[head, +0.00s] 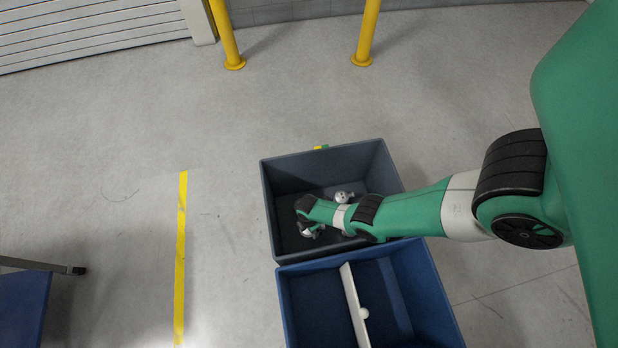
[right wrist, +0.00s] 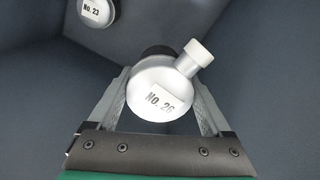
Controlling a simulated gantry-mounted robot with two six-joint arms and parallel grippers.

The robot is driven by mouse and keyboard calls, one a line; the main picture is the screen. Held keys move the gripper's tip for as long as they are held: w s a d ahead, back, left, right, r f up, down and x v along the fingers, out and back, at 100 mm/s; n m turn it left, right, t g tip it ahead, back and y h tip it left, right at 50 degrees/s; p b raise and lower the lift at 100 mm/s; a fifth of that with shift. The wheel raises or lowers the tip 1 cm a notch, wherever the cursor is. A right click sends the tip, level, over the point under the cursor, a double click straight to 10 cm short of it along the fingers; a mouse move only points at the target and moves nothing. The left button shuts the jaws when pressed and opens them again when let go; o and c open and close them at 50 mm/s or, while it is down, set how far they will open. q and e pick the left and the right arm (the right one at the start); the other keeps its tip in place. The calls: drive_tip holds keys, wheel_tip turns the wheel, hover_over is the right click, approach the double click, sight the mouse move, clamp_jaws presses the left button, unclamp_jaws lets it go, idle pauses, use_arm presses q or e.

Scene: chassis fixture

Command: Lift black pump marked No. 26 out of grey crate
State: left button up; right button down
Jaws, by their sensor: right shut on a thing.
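The pump marked No. 26 (right wrist: 155,90) shows its round silver-grey end, a white label and a side stub with a white cap. A dark part shows behind it. My right gripper (right wrist: 163,82) is shut on it, one finger on each side. In the head view my right arm reaches into the grey crate (head: 267,205), and a silvery piece (head: 309,233) shows by the gripper. I cannot tell whether the pump touches the crate floor. My left gripper is not in view.
Another pump, marked No. 23 (right wrist: 97,12), lies in the crate near the wall. A blue crate (head: 282,310) with a white divider (head: 352,300) adjoins the grey one in front. Yellow posts (head: 228,35) stand at the back.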

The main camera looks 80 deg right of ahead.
wheel_tip(320, 180, up, 22)
drive_tip(key=p, duration=2)
